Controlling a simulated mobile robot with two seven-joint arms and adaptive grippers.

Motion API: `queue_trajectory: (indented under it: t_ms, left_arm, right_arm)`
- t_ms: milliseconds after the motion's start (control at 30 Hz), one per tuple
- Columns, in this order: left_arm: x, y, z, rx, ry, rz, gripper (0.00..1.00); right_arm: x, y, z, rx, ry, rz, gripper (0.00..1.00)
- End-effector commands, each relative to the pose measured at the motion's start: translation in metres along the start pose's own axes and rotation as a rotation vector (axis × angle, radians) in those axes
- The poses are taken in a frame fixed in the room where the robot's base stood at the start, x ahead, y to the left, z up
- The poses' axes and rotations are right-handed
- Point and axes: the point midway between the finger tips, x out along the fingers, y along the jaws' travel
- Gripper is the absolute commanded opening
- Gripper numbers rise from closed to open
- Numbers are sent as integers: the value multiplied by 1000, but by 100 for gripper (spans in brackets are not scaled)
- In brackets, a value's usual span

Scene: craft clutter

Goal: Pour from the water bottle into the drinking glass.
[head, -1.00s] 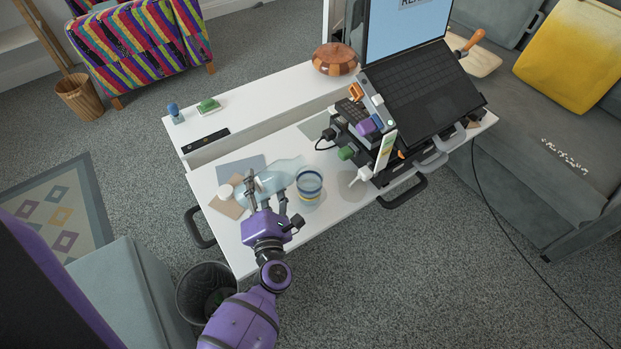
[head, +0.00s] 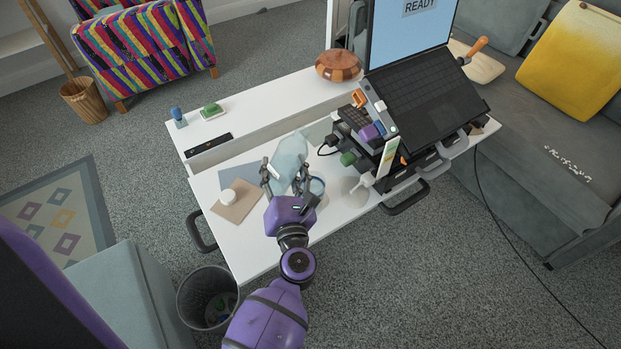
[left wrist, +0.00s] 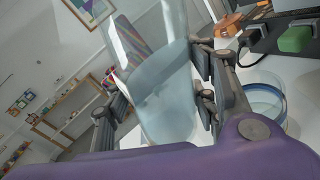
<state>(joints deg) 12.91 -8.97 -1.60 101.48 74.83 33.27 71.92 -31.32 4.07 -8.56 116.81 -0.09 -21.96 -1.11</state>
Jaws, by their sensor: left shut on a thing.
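The water bottle (head: 291,153) is pale blue and see-through. My left gripper (head: 283,174) is shut on it, with one finger on each side of its body. In the left wrist view the bottle (left wrist: 165,98) stands tilted between the fingers; I cannot tell whether water is flowing from it. The drinking glass (head: 318,186), clear with a blue rim band, stands on the white desk just right of the gripper, partly hidden by it. The glass also shows at the right of the left wrist view (left wrist: 264,101). My right gripper is not in view.
The desk's front left is clear.

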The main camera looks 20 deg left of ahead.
Motion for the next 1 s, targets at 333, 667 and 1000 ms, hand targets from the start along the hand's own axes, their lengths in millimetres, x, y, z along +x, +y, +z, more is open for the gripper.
queue_trajectory:
  t_ms: [333,667,1000]
  left_arm:
    - [0,-8,41,-209,3,2,8]
    - [0,-6,46,-215,1,2,8]
    - [1,4,71,-216,-1,3,8]
  right_arm:
    - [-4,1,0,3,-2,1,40]
    - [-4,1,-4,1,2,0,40]
    - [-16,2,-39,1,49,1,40]
